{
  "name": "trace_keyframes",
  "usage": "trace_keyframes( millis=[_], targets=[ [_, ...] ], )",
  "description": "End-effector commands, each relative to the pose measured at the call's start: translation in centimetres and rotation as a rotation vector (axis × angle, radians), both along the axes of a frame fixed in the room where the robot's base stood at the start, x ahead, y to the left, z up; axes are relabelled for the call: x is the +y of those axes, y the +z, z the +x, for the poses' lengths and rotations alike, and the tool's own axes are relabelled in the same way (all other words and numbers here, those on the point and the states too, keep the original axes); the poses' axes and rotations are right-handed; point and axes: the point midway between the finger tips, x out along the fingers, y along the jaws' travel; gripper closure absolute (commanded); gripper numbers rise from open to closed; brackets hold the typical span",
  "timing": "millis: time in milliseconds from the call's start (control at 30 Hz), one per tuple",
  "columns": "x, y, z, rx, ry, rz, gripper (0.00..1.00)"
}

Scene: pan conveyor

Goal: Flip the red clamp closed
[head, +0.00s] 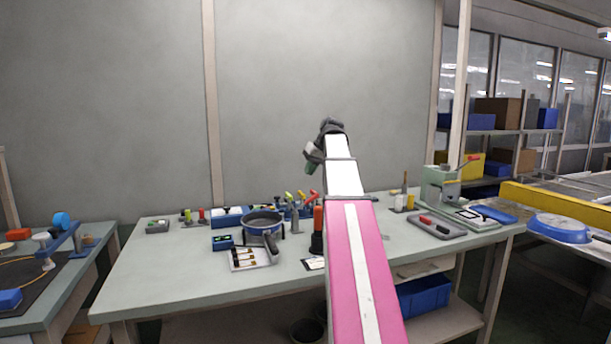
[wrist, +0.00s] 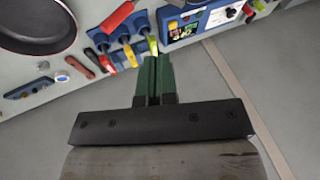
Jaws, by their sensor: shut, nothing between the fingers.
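The red clamp (head: 313,195) stands at the right end of a row of clamps at the back of the workbench, its handle tilted up. In the wrist view the red clamp's handle (wrist: 107,64) shows left of the yellow handle (wrist: 131,56). Whether its jaw holds anything is too small to tell. My gripper (head: 309,170) is above the row, apart from the red clamp. In the wrist view my gripper (wrist: 153,60) has its green fingers shut together and empty, near the yellow-green handle (wrist: 152,43).
A blue pan (head: 262,218) stands in front of the clamps. An orange-red handle (head: 318,217) in a black base rises nearby. A blue box (head: 227,216) lies to the left, a green press (head: 440,190) to the right. My arm hides part of the bench.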

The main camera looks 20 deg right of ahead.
Motion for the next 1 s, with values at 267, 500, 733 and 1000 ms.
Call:
trace_keyframes(
  millis=[267, 500, 733, 1000],
  targets=[
    [1.9, -4.7, 1.6, 0.002, 0.001, 0.000, 1.00],
    [4.0, -7.8, 2.5, -0.001, 0.002, -0.001, 1.00],
    [5.9, -8.8, 2.5, 0.000, 0.001, 0.000, 1.00],
    [6.3, -9.0, 2.6, -0.001, -0.001, -0.001, 1.00]
  ],
)
